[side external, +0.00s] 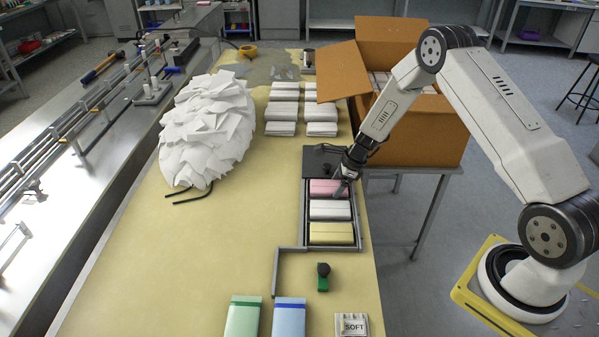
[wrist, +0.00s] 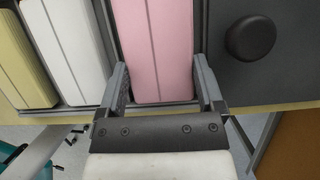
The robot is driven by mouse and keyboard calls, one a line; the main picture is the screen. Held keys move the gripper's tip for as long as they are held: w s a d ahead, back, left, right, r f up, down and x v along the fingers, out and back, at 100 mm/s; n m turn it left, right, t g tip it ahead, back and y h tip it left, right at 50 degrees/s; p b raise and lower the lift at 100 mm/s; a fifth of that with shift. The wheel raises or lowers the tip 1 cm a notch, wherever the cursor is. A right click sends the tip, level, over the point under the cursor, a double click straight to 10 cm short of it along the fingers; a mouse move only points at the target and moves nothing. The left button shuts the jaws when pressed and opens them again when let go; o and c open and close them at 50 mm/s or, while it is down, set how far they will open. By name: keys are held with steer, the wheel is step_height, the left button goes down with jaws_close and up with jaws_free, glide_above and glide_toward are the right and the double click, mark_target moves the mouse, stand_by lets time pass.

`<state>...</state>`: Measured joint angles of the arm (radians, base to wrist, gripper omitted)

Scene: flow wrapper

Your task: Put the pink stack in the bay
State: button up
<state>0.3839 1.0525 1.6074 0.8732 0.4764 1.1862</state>
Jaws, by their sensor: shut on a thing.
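The pink stack (side external: 322,188) lies in the far compartment of a grey three-part tray (side external: 304,215), beyond a white stack (side external: 330,210) and a yellow stack (side external: 331,233). In the wrist view the pink stack (wrist: 157,50) sits between the two fingers of my gripper (wrist: 163,85), one finger along each long side. My gripper (side external: 346,187) is shut on the pink stack at its right end. The white stack (wrist: 70,45) and yellow stack (wrist: 22,60) lie to its left in the wrist view. I cannot tell whether the pink stack is lifted at all.
A dark plate with a black knob (wrist: 250,37) adjoins the tray. A big heap of white sheets (side external: 207,130) stands left of the tray. White stacks (side external: 283,110) lie behind, and a cardboard box (side external: 425,130) stands right.

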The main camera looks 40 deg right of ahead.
steer(key=shift+f, duration=0.15)
stand_by(0.4)
steer(key=o, duration=0.9)
steer(key=shift+r, duration=4)
